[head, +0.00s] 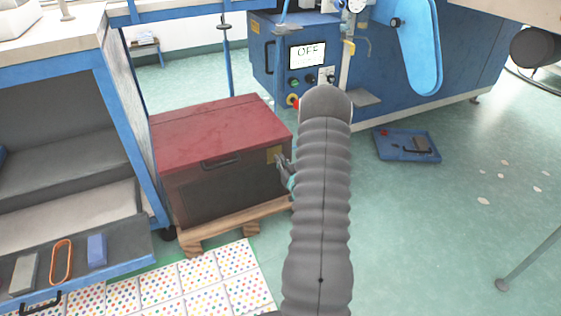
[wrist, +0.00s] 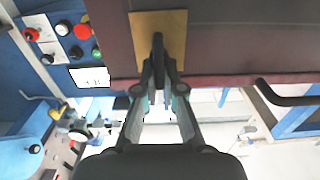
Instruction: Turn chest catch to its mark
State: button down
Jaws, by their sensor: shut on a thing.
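The chest (head: 222,158), with a red lid and dark brown front, stands on a wooden pallet in the head view. Its brass catch plate (head: 273,154) is at the right end of the front, and it also shows in the wrist view (wrist: 175,28). My gripper (head: 284,170) is at the plate, partly hidden behind my arm. In the wrist view my gripper (wrist: 158,68) has its fingers closed together on the dark catch lever (wrist: 158,48) in front of the plate. The lever looks in line with the fingers. The mark cannot be made out.
A dark handle (head: 222,163) sits on the chest front, left of the catch. A blue machine (head: 270,60) with a screen reading OFF stands behind. A blue tray (head: 407,146) lies on the floor at right. An open drawer (head: 125,262) juts out at left.

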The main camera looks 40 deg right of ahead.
jog(key=shift+f+m, duration=0.25)
jog(key=shift+m, duration=0.05)
jog(key=m+b, duration=0.1)
jog(key=m, duration=0.4)
jog(key=d+f+m+b, duration=0.1)
jog(key=m+b, duration=0.1)
jog(key=m, duration=0.4)
jog(key=f+m+b, duration=0.1)
jog(key=m+b, duration=0.1)
jog(key=m, duration=0.4)
jog(key=shift+s+d, duration=0.3)
jog(key=shift+a, duration=0.1)
jog(key=c, duration=1.3)
grip_release()
jog(key=shift+w+r, duration=0.1)
